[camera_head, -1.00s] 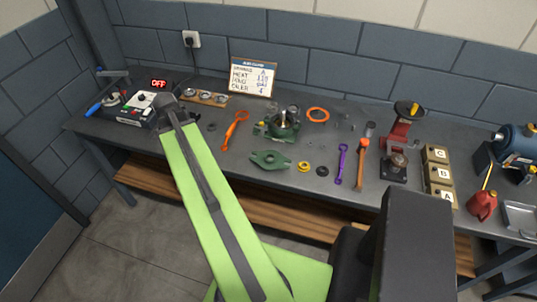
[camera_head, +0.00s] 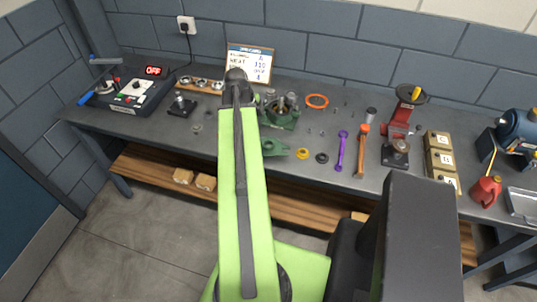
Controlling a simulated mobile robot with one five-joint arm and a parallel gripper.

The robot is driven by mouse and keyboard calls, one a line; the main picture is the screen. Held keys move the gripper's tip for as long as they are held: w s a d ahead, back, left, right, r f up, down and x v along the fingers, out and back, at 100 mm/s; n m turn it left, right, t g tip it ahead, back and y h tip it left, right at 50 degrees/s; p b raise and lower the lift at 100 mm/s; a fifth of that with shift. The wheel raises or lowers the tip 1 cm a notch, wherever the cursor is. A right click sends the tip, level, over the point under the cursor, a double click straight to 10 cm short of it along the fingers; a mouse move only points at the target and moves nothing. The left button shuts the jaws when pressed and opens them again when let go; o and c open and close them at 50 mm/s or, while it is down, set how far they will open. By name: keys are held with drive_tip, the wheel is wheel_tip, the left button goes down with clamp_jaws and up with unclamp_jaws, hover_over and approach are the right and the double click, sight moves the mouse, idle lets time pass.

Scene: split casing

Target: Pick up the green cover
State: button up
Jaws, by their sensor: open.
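The green cover (camera_head: 275,148) is a flat green piece with a tab at its right end. It lies on the workbench near the front edge, and my arm hides its left part. The green casing body (camera_head: 284,117), with metal parts standing in it, sits just behind the cover. My raised green arm link stands upright just left of the cover in the picture. My gripper does not show; the arm hides that area.
A yellow ring (camera_head: 302,154) and black ring (camera_head: 322,158) lie right of the cover. Beyond are a purple wrench (camera_head: 342,150), an orange-headed hammer (camera_head: 361,150) and a red press (camera_head: 399,122). An orange ring (camera_head: 316,101) lies behind. The control box (camera_head: 128,96) reads OFF.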

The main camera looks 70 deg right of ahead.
drive_tip(key=b, duration=0.3)
hover_over(266, 146)
drive_tip(key=w, duration=0.1)
drive_tip(key=f, duration=0.4)
drive_tip(key=shift+w+a+f, duration=0.2)
drive_tip(key=shift+a, duration=0.1)
drive_tip(key=shift+s+d+f, duration=0.1)
drive_tip(key=shift+f, duration=0.05)
drive_tip(key=b+x, duration=0.5)
drive_tip(key=shift+a+f, duration=0.2)
drive_tip(key=shift+a, duration=0.15)
drive_tip(key=shift+r, duration=0.15)
drive_tip(key=shift+s, duration=0.1)
drive_tip(key=c, duration=2.1)
